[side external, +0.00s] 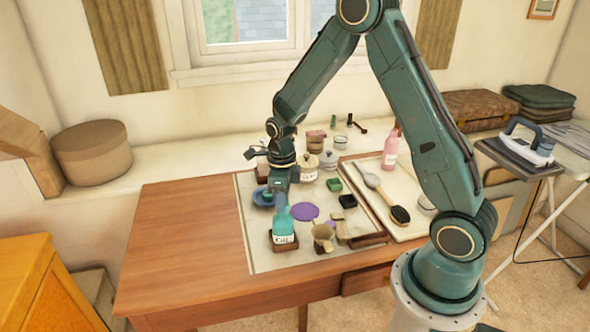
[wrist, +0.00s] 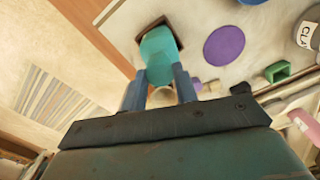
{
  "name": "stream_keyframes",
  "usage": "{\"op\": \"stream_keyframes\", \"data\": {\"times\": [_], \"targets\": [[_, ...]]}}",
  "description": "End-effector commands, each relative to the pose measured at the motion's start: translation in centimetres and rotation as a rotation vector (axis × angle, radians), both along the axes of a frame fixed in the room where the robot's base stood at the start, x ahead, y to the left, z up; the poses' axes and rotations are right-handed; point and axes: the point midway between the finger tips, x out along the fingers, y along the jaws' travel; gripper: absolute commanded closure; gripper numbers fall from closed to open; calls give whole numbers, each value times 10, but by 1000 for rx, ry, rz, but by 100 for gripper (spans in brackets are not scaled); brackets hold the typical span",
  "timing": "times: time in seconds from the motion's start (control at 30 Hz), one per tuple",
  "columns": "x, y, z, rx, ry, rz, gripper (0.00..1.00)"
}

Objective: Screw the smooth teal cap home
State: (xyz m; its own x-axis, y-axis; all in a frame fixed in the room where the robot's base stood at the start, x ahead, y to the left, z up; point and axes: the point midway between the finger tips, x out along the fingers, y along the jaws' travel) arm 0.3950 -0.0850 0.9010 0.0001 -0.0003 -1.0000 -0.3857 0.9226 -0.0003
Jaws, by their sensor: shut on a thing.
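A teal bottle (side external: 283,227) with a white label stands upright in a square dark wooden holder (side external: 285,244) at the front of the mat. My gripper (side external: 281,200) points down right over the bottle's neck. In the wrist view the two blue fingers of my gripper (wrist: 160,82) are shut on the smooth teal cap (wrist: 160,74), which lines up with the teal bottle (wrist: 157,42) beyond it. The cap is mostly hidden by the fingers in the side view. I cannot tell whether the cap touches the bottle or how far down its thread it sits.
Behind are a blue dish (side external: 262,197), a lidded jar (side external: 308,168) and a green block (side external: 334,185). A tray with brushes (side external: 399,214) lies right. The wooden table is clear at left.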

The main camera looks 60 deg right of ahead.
Motion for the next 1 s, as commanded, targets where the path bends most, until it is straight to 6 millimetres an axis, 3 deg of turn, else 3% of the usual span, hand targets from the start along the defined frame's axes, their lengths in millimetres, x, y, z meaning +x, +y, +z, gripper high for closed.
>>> {"op": "stream_keyframes", "data": {"times": [0.27,0.63,0.93,0.97,1.0], "targets": [[0,0,0,0,0,-38,96],[0,0,-1,0,0,-275,96],[0,0,-1,0,0,-300,96],[0,0,-1,0,0,-300,69],[0,0,-1,0,0,-300,61]]}}
